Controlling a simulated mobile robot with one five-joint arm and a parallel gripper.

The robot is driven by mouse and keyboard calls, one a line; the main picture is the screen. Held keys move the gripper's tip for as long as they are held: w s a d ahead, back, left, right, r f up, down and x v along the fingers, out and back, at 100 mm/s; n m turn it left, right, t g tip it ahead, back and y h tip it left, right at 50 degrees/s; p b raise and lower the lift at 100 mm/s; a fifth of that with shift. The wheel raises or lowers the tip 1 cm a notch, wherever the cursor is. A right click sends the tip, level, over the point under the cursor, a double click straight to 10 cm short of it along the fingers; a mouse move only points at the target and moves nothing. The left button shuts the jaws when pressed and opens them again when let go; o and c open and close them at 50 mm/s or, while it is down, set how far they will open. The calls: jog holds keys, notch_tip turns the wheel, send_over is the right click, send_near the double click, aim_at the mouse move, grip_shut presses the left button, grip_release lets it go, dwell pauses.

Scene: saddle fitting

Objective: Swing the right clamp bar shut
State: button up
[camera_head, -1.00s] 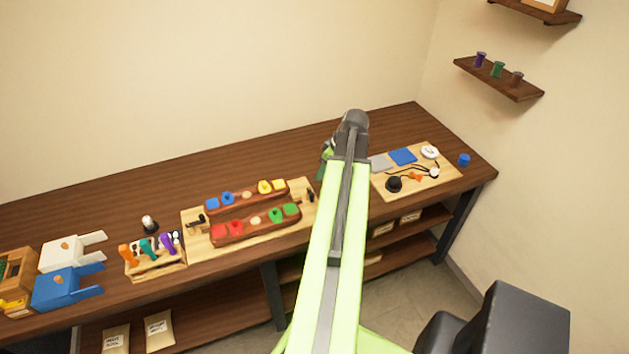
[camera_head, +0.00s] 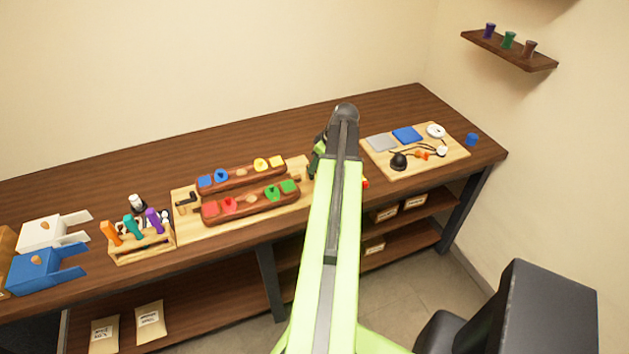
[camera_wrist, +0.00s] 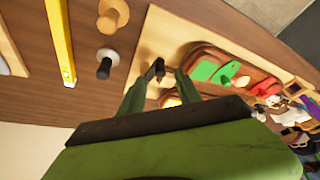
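The right clamp bar (camera_wrist: 155,70) is a small dark bar at the near end of the light wooden board in the wrist view. In the head view it is mostly hidden by my arm and gripper. My gripper (camera_wrist: 158,84) is open, its two green fingers apart, with the bar ahead of and roughly between the fingertips. I cannot tell whether either finger touches it. In the head view my gripper (camera_head: 318,158) is partly hidden beside the board's right end. The board (camera_head: 240,224) carries two brown rails with coloured pieces, and a dark left clamp (camera_head: 186,202) at its other end.
In the wrist view a yellow bar (camera_wrist: 60,42), a wooden knob (camera_wrist: 112,14) and a black knob (camera_wrist: 105,66) lie beside the board. A light tray (camera_head: 442,163) with pads and cables stands to the right. A tool rack (camera_head: 142,244) stands left.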

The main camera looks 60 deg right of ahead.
jog(key=b+x, duration=0.2)
jog(key=x, duration=0.2)
jog(key=shift+f+b, duration=0.25)
jog(key=shift+b, duration=0.05)
jog(key=shift+r, duration=0.1)
